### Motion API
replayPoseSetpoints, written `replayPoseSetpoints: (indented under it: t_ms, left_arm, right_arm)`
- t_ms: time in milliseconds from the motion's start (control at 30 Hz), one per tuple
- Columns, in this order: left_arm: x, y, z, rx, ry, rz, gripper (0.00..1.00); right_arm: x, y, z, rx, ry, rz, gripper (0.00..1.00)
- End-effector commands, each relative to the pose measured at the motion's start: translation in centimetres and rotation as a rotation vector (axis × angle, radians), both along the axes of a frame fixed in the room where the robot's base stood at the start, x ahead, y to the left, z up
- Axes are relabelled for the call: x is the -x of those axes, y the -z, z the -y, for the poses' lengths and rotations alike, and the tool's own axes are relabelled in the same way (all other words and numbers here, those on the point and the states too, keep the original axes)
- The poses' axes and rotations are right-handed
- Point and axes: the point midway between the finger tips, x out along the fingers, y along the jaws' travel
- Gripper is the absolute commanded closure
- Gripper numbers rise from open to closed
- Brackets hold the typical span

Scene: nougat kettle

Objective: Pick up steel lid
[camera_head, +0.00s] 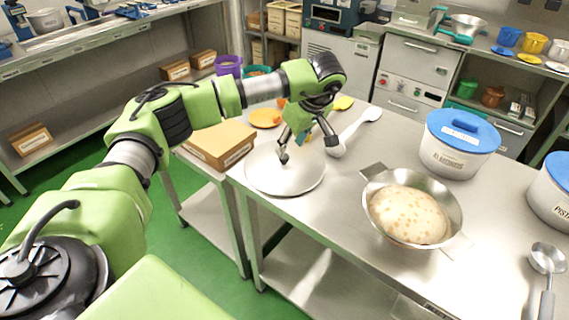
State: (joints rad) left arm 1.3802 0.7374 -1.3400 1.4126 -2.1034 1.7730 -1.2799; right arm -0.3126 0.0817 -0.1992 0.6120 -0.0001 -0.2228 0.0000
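The steel lid (285,181) is a round, flat, shiny disc lying on the steel table near its left front corner. My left gripper (308,151) points down over the lid's far right part, with its two dark fingers spread apart. One fingertip appears just over the middle of the lid, the other beyond its right rim. The gap between them looks empty. I cannot tell whether the near fingertip touches the lid, and the lid's handle is not clear. My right gripper is not in view.
A steel pan (448,198) with a pale, speckled mass stands right of the lid. A cardboard box (219,144) lies to the left. A white spoon (358,129) and orange plate (265,118) lie behind. A blue-lidded tub (452,155) and ladle (546,262) are farther right.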

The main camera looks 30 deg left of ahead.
Motion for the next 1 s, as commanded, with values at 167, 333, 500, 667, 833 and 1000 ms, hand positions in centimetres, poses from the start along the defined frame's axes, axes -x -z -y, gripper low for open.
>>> replayPoseSetpoints:
  t_ms: [167,333,500,667,833,1000]
  left_arm:
    - [0.1,1.5,-0.6,0.001,-0.001,-0.004,0.6]
    - [0.0,4.0,-1.5,0.001,-0.001,-0.003,0.6]
    - [-0.2,5.0,-1.8,0.001,0.001,0.0,0.6]
    - [-0.2,5.1,-1.8,0.001,0.001,0.0,0.6]
    - [-0.2,5.0,-1.8,0.001,0.001,0.0,0.97]
    - [-0.2,5.0,-1.8,0.0,0.0,0.001,1.0]
  right_arm:
    - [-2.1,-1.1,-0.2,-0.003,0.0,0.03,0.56]
    - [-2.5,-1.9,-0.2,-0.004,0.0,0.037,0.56]
    - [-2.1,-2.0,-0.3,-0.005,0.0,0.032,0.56]
    - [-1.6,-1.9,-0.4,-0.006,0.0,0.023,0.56]
    - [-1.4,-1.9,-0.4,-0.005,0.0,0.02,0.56]
    - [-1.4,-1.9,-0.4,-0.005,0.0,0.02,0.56]
